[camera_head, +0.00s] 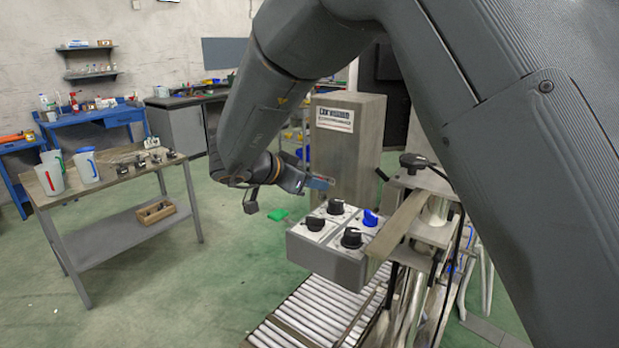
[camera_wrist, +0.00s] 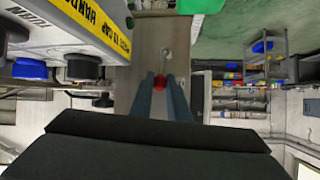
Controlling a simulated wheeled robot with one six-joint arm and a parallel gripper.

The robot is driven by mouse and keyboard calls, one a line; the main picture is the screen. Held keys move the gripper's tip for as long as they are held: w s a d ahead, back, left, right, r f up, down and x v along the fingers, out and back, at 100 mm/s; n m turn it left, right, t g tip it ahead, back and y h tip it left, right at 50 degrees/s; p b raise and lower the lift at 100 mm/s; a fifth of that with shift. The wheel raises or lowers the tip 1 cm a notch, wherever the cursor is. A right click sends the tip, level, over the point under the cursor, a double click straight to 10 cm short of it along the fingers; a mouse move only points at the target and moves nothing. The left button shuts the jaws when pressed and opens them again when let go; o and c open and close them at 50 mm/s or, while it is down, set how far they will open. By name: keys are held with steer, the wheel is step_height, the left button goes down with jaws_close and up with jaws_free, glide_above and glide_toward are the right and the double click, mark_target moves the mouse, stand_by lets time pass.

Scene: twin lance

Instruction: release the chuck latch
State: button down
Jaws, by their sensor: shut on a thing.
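In the wrist view, my gripper (camera_wrist: 160,80) has its two fingers closed on a small red piece (camera_wrist: 160,83), which is mostly hidden between the fingertips. I cannot tell from its visible part whether it is the chuck latch. A tan-grey surface (camera_wrist: 146,62) lies beyond it. In the head view, my gripper (camera_head: 322,183) is in front of the tall grey cabinet (camera_head: 345,150), above and left of the grey control box (camera_head: 330,263). The box carries several black knobs and a blue knob (camera_head: 370,217). The fingertips look apart from these knobs.
A roller conveyor (camera_head: 315,312) runs below the control box. A metal stand (camera_head: 432,235) is close on the right. A work table (camera_head: 115,185) with jugs and small parts stands at left. Green floor is open between table and conveyor.

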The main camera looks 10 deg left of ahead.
steer(key=shift+s+d+f+m+t+y+b, duration=0.1)
steer(key=shift+s+d+m+t+y+b, duration=0.15)
steer(key=shift+d+m+y, duration=0.35)
steer(key=shift+s+d+f+m+t+y+b, duration=0.15)
steer(key=shift+d+m+t+y+b, duration=0.15)
steer(key=shift+d+m+y, duration=0.25)
steer(key=shift+a, duration=0.1)
steer(key=c, duration=1.7)
jaws_free()
